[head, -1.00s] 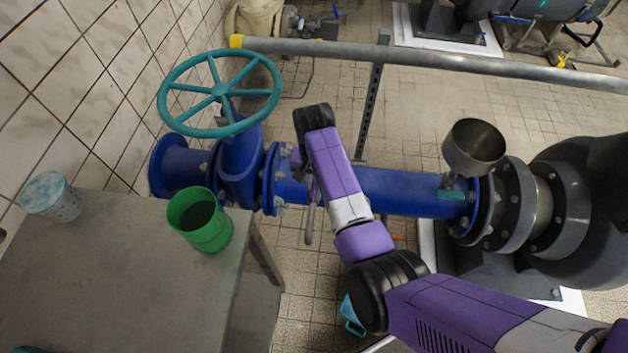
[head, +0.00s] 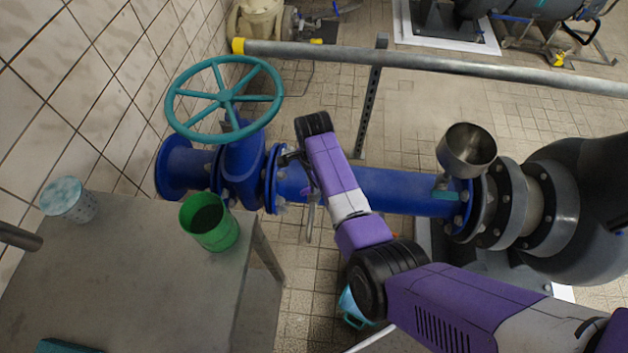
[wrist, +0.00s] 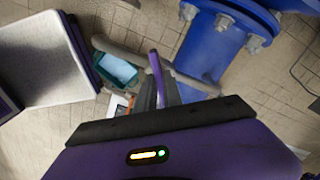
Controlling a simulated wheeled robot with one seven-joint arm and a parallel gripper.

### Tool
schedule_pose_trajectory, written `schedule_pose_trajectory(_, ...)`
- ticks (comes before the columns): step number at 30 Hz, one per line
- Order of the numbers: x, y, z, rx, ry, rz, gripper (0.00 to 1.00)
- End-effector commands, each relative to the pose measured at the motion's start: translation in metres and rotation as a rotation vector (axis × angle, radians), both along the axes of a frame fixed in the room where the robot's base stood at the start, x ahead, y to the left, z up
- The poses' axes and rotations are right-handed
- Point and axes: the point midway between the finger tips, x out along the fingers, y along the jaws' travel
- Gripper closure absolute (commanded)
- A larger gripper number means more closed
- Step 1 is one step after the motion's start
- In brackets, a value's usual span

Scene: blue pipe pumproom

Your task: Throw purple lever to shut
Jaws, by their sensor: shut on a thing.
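The purple lever (wrist: 155,62) shows in the wrist view as a thin upright strip beside the blue pipe. My gripper (wrist: 159,84) has its dark fingers on either side of the lever and is shut on it. In the head view the gripper is at the blue pipe (head: 400,192), close to the flange right of the valve; my purple arm hides most of the lever and fingers there.
A valve with a teal handwheel (head: 227,97) stands to the left. A grey table (head: 120,270) holds a green cup (head: 210,224) and a perforated pale cup (head: 68,200). A metal funnel (head: 466,152) rises from the pipe's right end. A grey rail (head: 450,66) runs behind.

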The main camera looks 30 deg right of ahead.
Motion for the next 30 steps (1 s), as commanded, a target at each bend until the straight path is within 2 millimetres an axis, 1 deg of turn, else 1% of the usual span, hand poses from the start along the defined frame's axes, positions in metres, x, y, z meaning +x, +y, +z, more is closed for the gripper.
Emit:
schedule_pose_trajectory(6,0.0002,-0.0007,0.0019,-0.001,0.000,-0.204,1.00)
schedule_pose_trajectory(15,0.0001,-0.0009,0.0013,-0.001,0.000,-0.454,1.00)
schedule_pose_trajectory(21,0.0004,-0.0010,0.0012,-0.001,-0.001,-0.571,1.00)
schedule_pose_trajectory(30,0.0002,-0.0012,0.0007,-0.002,0.000,-0.656,1.00)
